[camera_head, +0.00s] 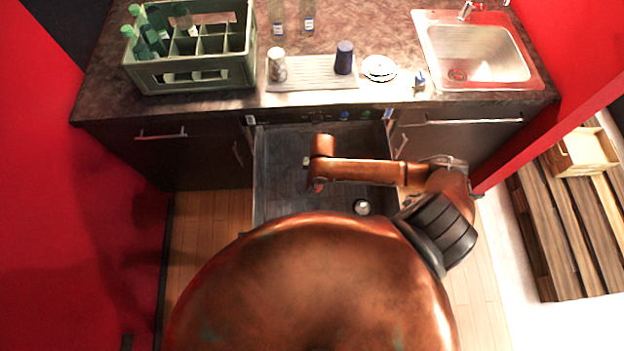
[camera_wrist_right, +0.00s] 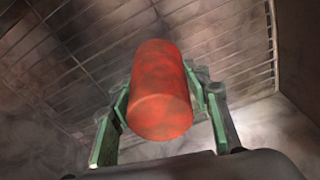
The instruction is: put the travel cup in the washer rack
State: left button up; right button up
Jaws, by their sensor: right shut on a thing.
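The travel cup (camera_wrist_right: 160,95), a plain red-orange cylinder, fills the middle of the right wrist view. My right gripper (camera_wrist_right: 163,92) is shut on it, with a green finger against each side. In that view the washer rack's wire bars (camera_wrist_right: 225,35) lie beyond the cup; I cannot tell whether the cup touches them. In the head view the washer rack (camera_head: 280,190) is pulled out from under the counter, and my right arm reaches over it from the right. The arm largely hides the gripper there. My left gripper is not in view.
A small pale item (camera_head: 362,207) is in the rack's near right part. The counter holds a green bottle crate (camera_head: 195,77), a drainer tray (camera_head: 310,73) with a pale cup (camera_head: 277,66) and dark blue cup (camera_head: 344,58), a white plate (camera_head: 379,68) and a sink (camera_head: 475,50).

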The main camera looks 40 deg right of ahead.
jog(key=shift+w+d+f, duration=0.25)
jog(key=shift+w+f, duration=0.2)
jog(key=shift+f, duration=0.15)
jog(key=shift+w+d+f, duration=0.25)
jog(key=shift+w+f, duration=0.15)
jog(key=shift+f, duration=0.15)
notch_tip(320, 180, down, 3)
jog(key=shift+b, duration=0.6)
jog(key=shift+r, duration=0.1)
jog(key=o, duration=1.3)
jog(key=r+p, duration=0.1)
jog(key=r, duration=0.3)
jog(key=r+p, duration=0.1)
jog(key=r, duration=0.3)
jog(key=s+d+r, duration=0.1)
jog(key=r, duration=0.3)
jog(key=shift+p, duration=0.4)
jog(key=shift+f, duration=0.1)
